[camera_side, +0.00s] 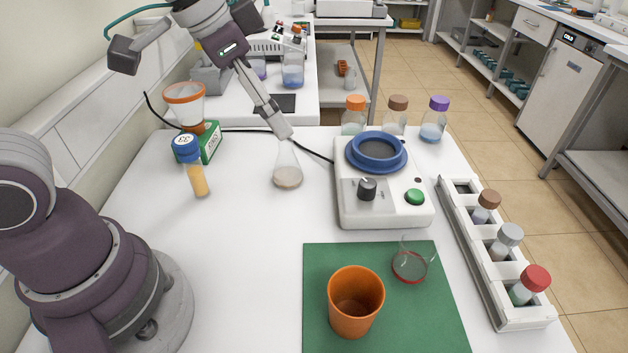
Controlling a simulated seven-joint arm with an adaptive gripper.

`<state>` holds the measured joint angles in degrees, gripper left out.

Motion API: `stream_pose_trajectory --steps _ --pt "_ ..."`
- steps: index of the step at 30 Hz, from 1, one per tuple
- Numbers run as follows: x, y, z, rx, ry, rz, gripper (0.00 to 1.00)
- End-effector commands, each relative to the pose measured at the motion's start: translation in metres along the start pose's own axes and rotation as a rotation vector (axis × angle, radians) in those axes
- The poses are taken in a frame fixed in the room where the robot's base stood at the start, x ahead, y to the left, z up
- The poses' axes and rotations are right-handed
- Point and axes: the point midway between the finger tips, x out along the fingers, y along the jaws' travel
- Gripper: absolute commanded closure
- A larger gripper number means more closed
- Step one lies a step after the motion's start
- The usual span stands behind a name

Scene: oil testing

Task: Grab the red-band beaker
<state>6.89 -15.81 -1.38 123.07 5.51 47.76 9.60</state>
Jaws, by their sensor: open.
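The red-band beaker (410,265) is a small clear glass with a red band near its base. It stands upright on the green mat (385,341), toward its upper right. My gripper (283,133) is up and to the left of it, over the white table near the neck of a glass flask (287,172). The gripper's fingers look close together in this view, and I cannot tell whether they touch the flask. It is well apart from the beaker.
An orange cup (356,301) stands left of the beaker on the mat. A white device with a blue ring (376,152) is behind it. A white rack (459,236) with capped vials is at right. A blue-capped tube (193,165) stands at left. The table's middle left is clear.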

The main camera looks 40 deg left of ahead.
Motion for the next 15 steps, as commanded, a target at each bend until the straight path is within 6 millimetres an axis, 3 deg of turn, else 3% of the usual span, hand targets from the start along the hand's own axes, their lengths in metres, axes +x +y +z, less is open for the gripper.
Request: stream_pose_trajectory --steps 3,6,10,15 --pt "0.041 0.030 -0.041 0.238 -0.030 0.111 0.18" --pt "0.077 0.060 -0.062 0.415 -0.034 0.202 0.18" --pt "0.114 0.091 -0.073 0.566 -0.029 0.288 0.18" --pt "0.138 0.109 -0.074 0.637 -0.024 0.332 0.18"
